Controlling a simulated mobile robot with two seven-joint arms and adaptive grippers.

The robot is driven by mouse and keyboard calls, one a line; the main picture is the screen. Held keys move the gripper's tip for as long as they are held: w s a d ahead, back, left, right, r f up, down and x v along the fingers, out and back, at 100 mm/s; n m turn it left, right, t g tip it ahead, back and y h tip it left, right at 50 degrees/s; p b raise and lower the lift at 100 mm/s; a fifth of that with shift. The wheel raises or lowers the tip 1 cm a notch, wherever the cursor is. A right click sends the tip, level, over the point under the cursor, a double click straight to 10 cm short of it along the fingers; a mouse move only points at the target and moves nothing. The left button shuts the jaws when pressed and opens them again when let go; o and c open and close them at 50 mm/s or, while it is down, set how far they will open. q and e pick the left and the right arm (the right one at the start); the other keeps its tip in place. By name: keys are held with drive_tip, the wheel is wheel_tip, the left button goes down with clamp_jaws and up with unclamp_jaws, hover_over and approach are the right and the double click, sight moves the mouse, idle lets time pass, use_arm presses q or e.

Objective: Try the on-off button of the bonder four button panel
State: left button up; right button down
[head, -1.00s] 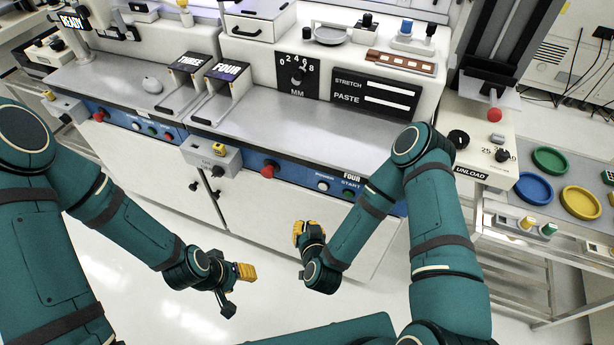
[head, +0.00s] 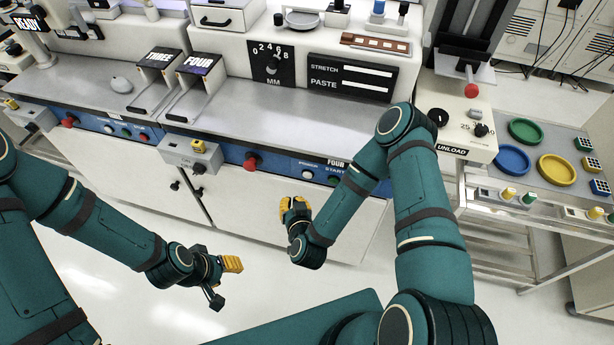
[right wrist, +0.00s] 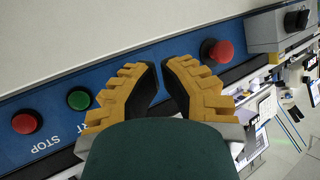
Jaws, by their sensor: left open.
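The bonder four button panel is a blue strip (head: 285,168) on the bench front. It carries a white button under the word POWER (head: 308,174), a green START button (head: 333,180) and a red knob (head: 250,163). My right arm covers its right part. My right gripper (head: 295,207) is just below and in front of the panel, its yellow fingers apart and empty. In the right wrist view, a red STOP button (right wrist: 25,123), the green button (right wrist: 80,98) and the red knob (right wrist: 217,50) show; the white button is hidden. My left gripper (head: 222,280) is open, low over the floor.
A grey switch box (head: 190,155) juts out left of the panel. The bonder three panel (head: 110,128) lies further left. An unload station (head: 462,120) and a table with coloured dishes (head: 557,171) stand at right. The floor in front is clear.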

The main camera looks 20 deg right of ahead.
drive_tip(key=shift+w+d, duration=0.55)
drive_tip(key=shift+w, duration=0.3)
drive_tip(key=shift+w+d, duration=0.55)
drive_tip(key=shift+w, duration=0.3)
drive_tip(key=shift+w+d, duration=0.55)
drive_tip(key=shift+w, duration=0.3)
drive_tip(key=shift+w+d, duration=0.1)
drive_tip(key=shift+w+d+b, duration=0.15)
drive_tip(key=shift+w+b, duration=0.05)
drive_tip(key=shift+b, duration=0.1)
drive_tip(key=shift+w+d, duration=0.25)
drive_tip(key=shift+w, duration=0.15)
drive_tip(key=shift+s+a, duration=0.1)
drive_tip(key=shift+s, duration=0.05)
idle(0.4)
drive_tip(key=shift+s+a, duration=0.4)
drive_tip(key=shift+s, duration=0.2)
drive_tip(key=shift+s+a, duration=0.7)
drive_tip(key=shift+s, duration=0.35)
drive_tip(key=shift+s+a, duration=0.7)
drive_tip(key=shift+s, duration=0.3)
